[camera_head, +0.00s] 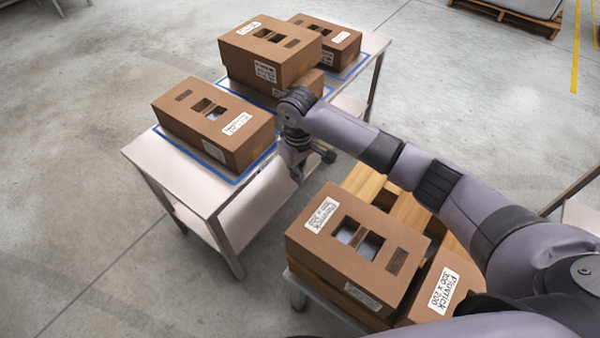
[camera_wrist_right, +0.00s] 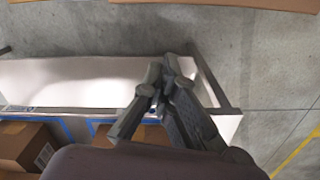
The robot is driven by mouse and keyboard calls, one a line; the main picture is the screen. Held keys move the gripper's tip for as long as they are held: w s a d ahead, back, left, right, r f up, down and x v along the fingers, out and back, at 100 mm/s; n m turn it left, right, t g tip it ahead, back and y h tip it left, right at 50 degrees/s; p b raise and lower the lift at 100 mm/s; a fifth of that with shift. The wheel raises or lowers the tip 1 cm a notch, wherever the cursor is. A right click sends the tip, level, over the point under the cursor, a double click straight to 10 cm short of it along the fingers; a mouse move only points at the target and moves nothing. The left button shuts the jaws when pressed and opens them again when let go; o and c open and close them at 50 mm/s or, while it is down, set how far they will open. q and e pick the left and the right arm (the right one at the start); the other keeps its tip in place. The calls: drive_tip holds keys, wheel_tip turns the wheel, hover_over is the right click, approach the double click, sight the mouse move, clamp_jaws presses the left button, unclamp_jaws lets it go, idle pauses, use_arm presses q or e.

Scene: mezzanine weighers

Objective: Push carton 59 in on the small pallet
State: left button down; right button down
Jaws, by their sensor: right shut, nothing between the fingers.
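Several brown cartons with white labels are in view; I cannot read the number 59 on any of them. One carton (camera_head: 345,236) lies at the near left of the small wooden pallet (camera_head: 408,212), label up, two openings in its top. A second carton (camera_head: 436,287) sits right of it, lower and partly hidden by my right arm. The pallet's far boards are bare. My right gripper (camera_head: 297,174) is shut and empty, pointing down between the pallet and the white table, apart from the cartons. It also shows in the right wrist view (camera_wrist_right: 163,68). My left gripper is out of view.
The white table (camera_head: 262,205) has blue-taped areas holding cartons: a near one (camera_head: 213,118), a stacked one (camera_head: 268,48) and a far one (camera_head: 333,38). A gap of bare floor lies between table and pallet. Another loaded pallet (camera_head: 515,16) stands at the far right.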

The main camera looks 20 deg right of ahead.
sight(313, 201)
drive_tip(key=s+d+f, duration=0.1)
drive_tip(key=s+f, duration=0.2)
drive_tip(key=f, duration=0.3)
drive_tip(key=shift+s+d+f+p, duration=0.3)
drive_tip(key=shift+d+p, duration=0.05)
drive_tip(key=shift+p, duration=0.05)
drive_tip(key=p, duration=0.1)
drive_tip(key=s+p, duration=0.1)
drive_tip(key=p, duration=0.1)
drive_tip(key=shift+s+d+r, duration=0.25)
drive_tip(key=shift+s+d, duration=0.05)
drive_tip(key=shift+d, duration=0.05)
drive_tip(key=shift+s+d+f+p, duration=0.1)
drive_tip(key=shift+s+p, duration=0.1)
drive_tip(key=shift+p, duration=0.1)
drive_tip(key=shift+f, duration=0.15)
